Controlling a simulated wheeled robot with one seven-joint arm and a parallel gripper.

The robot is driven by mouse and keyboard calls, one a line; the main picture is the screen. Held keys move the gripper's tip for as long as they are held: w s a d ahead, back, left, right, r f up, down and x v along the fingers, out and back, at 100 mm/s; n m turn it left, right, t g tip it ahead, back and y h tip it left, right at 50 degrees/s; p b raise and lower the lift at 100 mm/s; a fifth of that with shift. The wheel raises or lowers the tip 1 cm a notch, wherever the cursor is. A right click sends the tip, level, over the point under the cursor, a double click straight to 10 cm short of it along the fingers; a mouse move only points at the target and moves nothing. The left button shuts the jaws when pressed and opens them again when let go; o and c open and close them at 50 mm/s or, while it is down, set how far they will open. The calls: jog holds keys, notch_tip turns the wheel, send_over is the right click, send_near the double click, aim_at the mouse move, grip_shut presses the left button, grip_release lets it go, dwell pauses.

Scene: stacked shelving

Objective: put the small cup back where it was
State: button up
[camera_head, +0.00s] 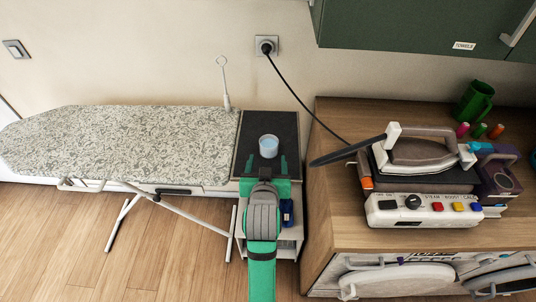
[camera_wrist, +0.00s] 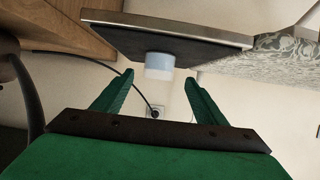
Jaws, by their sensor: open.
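The small cup (camera_head: 268,147) is white and pale blue. It stands upright on the dark rest plate (camera_head: 284,125) at the right end of the ironing board. My gripper (camera_head: 266,161) is open, and its two green fingers point toward the cup from the near side. In the wrist view, which looks upside down, the cup (camera_wrist: 159,66) shows centred between the open fingertips (camera_wrist: 160,78), with gaps on both sides. It seems just beyond the tips; the exact depth is hard to tell. No finger visibly touches it.
The patterned ironing board (camera_head: 120,145) extends left. A wooden cabinet (camera_head: 335,170) stands at right, holding an iron (camera_head: 420,150) on its base (camera_head: 425,208), a green mug (camera_head: 474,101) and several thread spools. A black cord (camera_head: 300,97) runs from the wall socket toward the cabinet.

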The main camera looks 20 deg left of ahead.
jog(key=s+d+f+m+t+h, duration=0.1)
jog(key=s+d+f, duration=0.5)
jog(key=s, duration=0.3)
jog(key=s+d+f+m+h, duration=0.1)
jog(key=s+d+f, duration=0.4)
jog(key=s, duration=0.4)
jog(key=s+d+h, duration=0.1)
jog(key=s+d, duration=0.2)
jog(key=s, duration=0.6)
jog(key=s+d+r+m+t, duration=0.1)
jog(key=s+d, duration=0.2)
jog(key=s, duration=0.7)
jog(key=shift+r+h, duration=0.15)
jog(key=shift+h, duration=0.25)
jog(key=shift+s, duration=0.1)
